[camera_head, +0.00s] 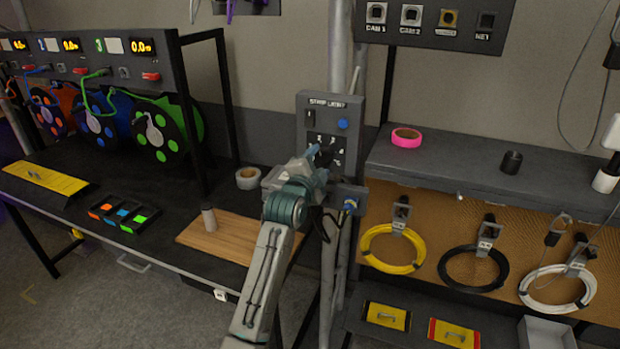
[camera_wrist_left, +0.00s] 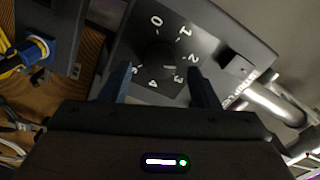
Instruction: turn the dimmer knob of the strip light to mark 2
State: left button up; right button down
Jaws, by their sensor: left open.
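The strip light box (camera_head: 342,104) is a grey panel on the upright pole, with a black switch, a blue button and a numbered dial. My left gripper (camera_head: 318,156) is in front of the dial and hides its lower part and the knob in the head view. In the left wrist view the dial plate (camera_wrist_left: 190,50) shows marks 0 to 5 around a dark knob (camera_wrist_left: 157,54). My left gripper (camera_wrist_left: 160,88) is open, its two fingers apart below the knob in the picture. I cannot tell whether they touch it, nor read its pointer surely. My right gripper is not in view.
A blue connector on a bracket (camera_head: 350,204) sits just below the gripper. Coiled cables hang on the cork board at right, including a yellow one (camera_head: 392,268). A shelf (camera_head: 450,170) holds pink tape (camera_head: 406,138). A wooden board (camera_head: 230,236) lies on the left bench.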

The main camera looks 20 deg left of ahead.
pick_arm(q)
jog(key=s+b, duration=0.2)
jog(key=s, duration=0.6)
jog(key=shift+s+a, duration=0.15)
jog(key=shift+s, duration=0.05)
